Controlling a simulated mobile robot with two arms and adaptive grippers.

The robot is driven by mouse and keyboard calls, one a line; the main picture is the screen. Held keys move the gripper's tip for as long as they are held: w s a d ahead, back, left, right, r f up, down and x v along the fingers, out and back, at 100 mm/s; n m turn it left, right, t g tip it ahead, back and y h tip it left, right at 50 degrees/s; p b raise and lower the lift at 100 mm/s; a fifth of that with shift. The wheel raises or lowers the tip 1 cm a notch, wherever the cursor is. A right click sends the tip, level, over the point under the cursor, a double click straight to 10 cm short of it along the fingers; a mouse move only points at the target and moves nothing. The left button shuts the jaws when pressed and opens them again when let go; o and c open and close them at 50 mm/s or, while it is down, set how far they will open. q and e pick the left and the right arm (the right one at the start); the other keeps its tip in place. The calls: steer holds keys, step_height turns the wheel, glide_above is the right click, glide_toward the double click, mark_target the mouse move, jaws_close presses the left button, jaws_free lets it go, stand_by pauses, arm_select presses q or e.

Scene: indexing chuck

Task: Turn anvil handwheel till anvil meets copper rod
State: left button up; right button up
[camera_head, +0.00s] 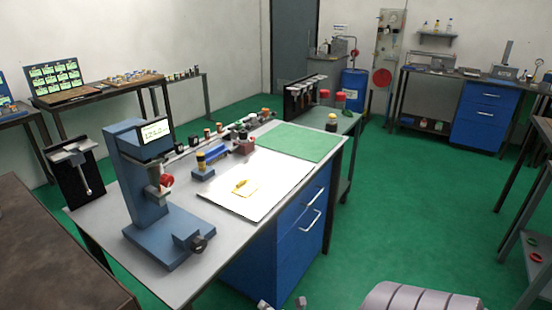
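A blue upright machine (128,190) with a label panel (154,130) stands on the near left of the grey bench. A red knob (167,181) sits on the front of its column. A dark round handwheel (198,243) sits at the front right of its base. I cannot tell which of these is the anvil handwheel. The anvil and the copper rod are too small to make out. Small grey tips, perhaps of one of my grippers, show at the bottom edge, well in front of the machine. I cannot tell whose they are or whether they are open.
The bench (175,285) also holds a white sheet with a yellow item (241,186), a green mat (300,141), a blue fixture (215,155) and a row of small parts. Blue drawers (290,235) are under it. Green floor (410,220) is clear to the right.

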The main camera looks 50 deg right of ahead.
steer(key=shift+s+f+m+g, duration=0.25)
steer(key=shift+s+f+m, duration=0.15)
steer(key=shift+f, duration=0.4)
steer(key=shift+s+f+m+g, duration=0.25)
steer(key=shift+s+f+m, duration=0.15)
steer(key=shift+f, duration=0.4)
steer(key=shift+f, duration=0.1)
steer(key=s+a+f+m+g+y, duration=0.1)
steer(key=s+a+f+m+g, duration=0.25)
steer(key=s+f, duration=0.4)
steer(key=s+a+f+m+g, duration=0.2)
steer(key=s+a+f+m, duration=0.25)
steer(key=s+f, duration=0.3)
steer(key=s+a+f+m+g+y, duration=0.2)
steer(key=s+a+f+m+g, duration=0.1)
steer(key=s+a+f+m, duration=0.5)
steer(key=s+a, duration=0.3)
steer(key=s, duration=0.3)
steer(key=shift+a+y, duration=0.3)
steer(key=shift+d+f+g, duration=0.1)
steer(key=shift+g, duration=0.15)
